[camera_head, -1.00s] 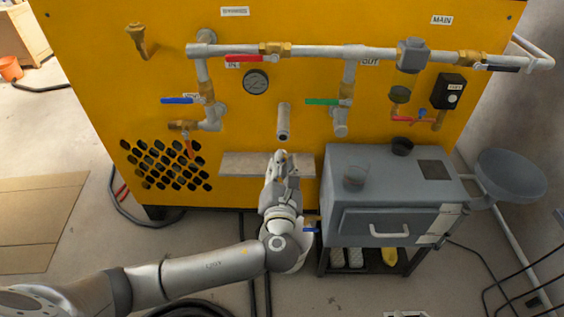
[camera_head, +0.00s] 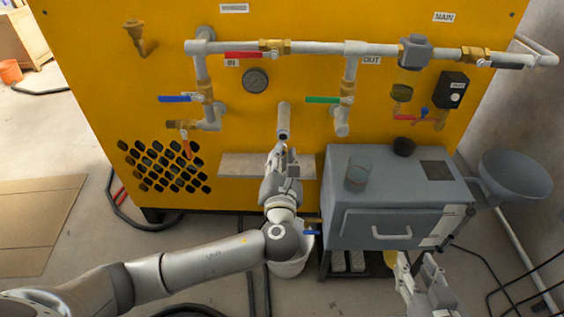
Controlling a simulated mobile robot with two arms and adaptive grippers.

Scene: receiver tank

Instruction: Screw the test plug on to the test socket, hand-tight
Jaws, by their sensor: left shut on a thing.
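A grey pipe stub (camera_head: 283,120), which looks like the test socket, sticks out from the yellow panel below the gauge. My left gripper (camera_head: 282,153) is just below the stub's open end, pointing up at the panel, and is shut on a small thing. That thing is likely the test plug, but the fingers mostly hide it. I cannot tell whether it touches the stub. My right gripper (camera_head: 417,266) is at the lower right, in front of the grey cabinet, with its fingers apart and nothing seen between them.
A pipe run with red, blue and green levers crosses the yellow panel (camera_head: 320,20). A narrow shelf (camera_head: 237,166) is behind my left gripper.

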